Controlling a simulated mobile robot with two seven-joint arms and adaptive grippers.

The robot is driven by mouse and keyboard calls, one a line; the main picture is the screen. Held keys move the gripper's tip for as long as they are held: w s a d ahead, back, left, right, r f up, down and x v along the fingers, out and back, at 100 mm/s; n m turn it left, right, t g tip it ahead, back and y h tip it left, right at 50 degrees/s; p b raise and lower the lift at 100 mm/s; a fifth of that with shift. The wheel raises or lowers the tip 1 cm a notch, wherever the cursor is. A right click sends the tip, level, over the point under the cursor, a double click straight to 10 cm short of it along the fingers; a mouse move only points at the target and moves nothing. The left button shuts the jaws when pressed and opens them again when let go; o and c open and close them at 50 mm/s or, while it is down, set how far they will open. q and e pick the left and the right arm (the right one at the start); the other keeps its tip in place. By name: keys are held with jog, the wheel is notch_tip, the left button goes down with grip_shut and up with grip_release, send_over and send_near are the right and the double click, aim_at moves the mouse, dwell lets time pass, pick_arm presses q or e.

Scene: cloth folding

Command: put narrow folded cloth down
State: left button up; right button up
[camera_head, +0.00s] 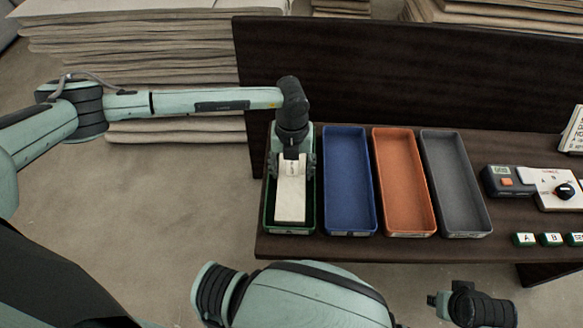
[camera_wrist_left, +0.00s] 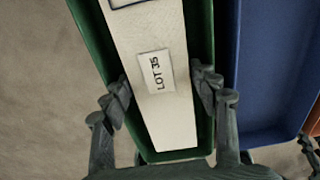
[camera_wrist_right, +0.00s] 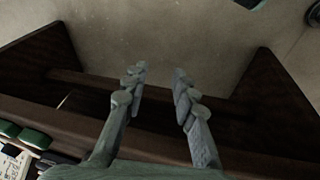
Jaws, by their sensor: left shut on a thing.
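The narrow folded cloth (camera_head: 291,200) is cream-white and lies lengthwise within the outline of the green tray (camera_head: 309,222), the leftmost tray on the table. In the left wrist view the cloth (camera_wrist_left: 160,110) carries a label reading "LOT 35". My left gripper (camera_head: 291,163) is over the tray, shut on the cloth with a finger at each long side. It also shows in the left wrist view (camera_wrist_left: 161,92). Whether the cloth touches the tray floor I cannot tell. My right gripper (camera_wrist_right: 160,85) is open and empty, away from the trays.
A blue tray (camera_head: 349,180), an orange tray (camera_head: 404,180) and a grey tray (camera_head: 456,180) stand beside the green one. A dark panel (camera_head: 400,70) rises behind the table. Devices and small green blocks (camera_head: 524,240) are at the right. Cloth stacks (camera_head: 130,60) stand behind.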

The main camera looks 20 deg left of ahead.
aim_at(292, 171)
pick_arm(q)
jog(key=o, duration=1)
jog(key=shift+f, duration=0.1)
jog(key=shift+c, duration=0.2)
pick_arm(e)
jog(key=shift+r, duration=0.25)
pick_arm(q)
notch_tip(292, 171, up, 12)
pick_arm(e)
jog(key=shift+a+f, duration=0.1)
jog(key=shift+f, duration=0.45)
jog(key=shift+w+r, duration=0.1)
jog(key=shift+r, duration=0.05)
